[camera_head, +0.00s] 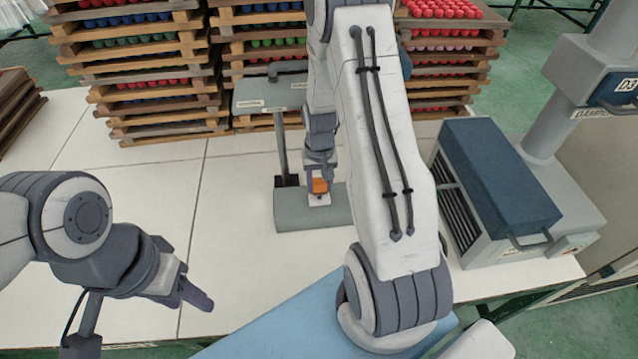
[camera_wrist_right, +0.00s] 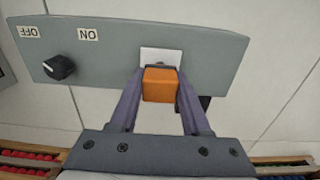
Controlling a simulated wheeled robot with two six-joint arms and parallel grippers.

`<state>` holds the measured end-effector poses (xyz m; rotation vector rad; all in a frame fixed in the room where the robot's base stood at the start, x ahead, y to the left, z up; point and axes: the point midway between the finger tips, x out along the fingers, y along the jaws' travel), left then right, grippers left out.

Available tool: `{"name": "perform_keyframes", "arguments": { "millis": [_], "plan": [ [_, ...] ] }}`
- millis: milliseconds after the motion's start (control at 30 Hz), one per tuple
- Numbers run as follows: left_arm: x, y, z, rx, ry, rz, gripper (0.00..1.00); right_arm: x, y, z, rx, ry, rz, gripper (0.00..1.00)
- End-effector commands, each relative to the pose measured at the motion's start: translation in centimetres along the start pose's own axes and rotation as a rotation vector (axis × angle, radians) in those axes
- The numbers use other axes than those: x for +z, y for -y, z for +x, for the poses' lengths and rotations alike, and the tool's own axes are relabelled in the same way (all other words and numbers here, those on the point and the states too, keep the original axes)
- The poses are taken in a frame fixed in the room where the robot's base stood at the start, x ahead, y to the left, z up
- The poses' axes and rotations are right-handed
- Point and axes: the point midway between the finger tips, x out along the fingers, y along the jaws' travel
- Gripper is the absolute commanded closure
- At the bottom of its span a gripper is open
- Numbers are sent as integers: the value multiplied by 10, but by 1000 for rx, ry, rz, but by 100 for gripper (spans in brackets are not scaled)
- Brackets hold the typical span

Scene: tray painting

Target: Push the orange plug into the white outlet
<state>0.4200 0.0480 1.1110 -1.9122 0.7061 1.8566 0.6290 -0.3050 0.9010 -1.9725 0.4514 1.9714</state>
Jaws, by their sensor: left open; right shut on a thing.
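The orange plug (camera_head: 319,186) is between the fingers of my right gripper (camera_head: 319,180), which is shut on it. In the right wrist view the plug (camera_wrist_right: 160,84) sits between the two fingertips (camera_wrist_right: 160,92), right in front of the white outlet (camera_wrist_right: 161,56). The outlet (camera_head: 319,200) is on the grey panel (camera_head: 290,213). The plug overlaps the outlet's lower part in the wrist view; whether its prongs are inside cannot be seen. My left gripper (camera_head: 190,285) is open and empty, over the left side of the white table.
The panel has a black knob (camera_wrist_right: 59,67) between OFF and ON labels. Stacked wooden trays (camera_head: 150,75) of coloured pieces stand at the back. A blue-topped machine (camera_head: 500,180) stands at the right. The table (camera_head: 140,180) is clear at left.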

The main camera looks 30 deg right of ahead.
Motion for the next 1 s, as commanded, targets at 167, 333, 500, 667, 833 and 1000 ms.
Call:
{"name": "perform_keyframes", "arguments": {
  "millis": [167,333,500,667,833,1000],
  "plan": [
    [0,0,0,0,0,0,50,2,0,1,0,0,0,100],
    [0,0,0,0,0,0,50,2,0,1,0,0,0,100],
    [0,0,1,0,0,0,50,2,0,3,0,0,0,100],
    [0,0,4,0,0,0,50,2,0,7,0,0,0,100],
    [0,0,7,0,0,0,50,2,0,12,0,0,0,100],
    [0,1,8,0,0,0,50,2,0,13,0,0,0,100]
  ]
}}
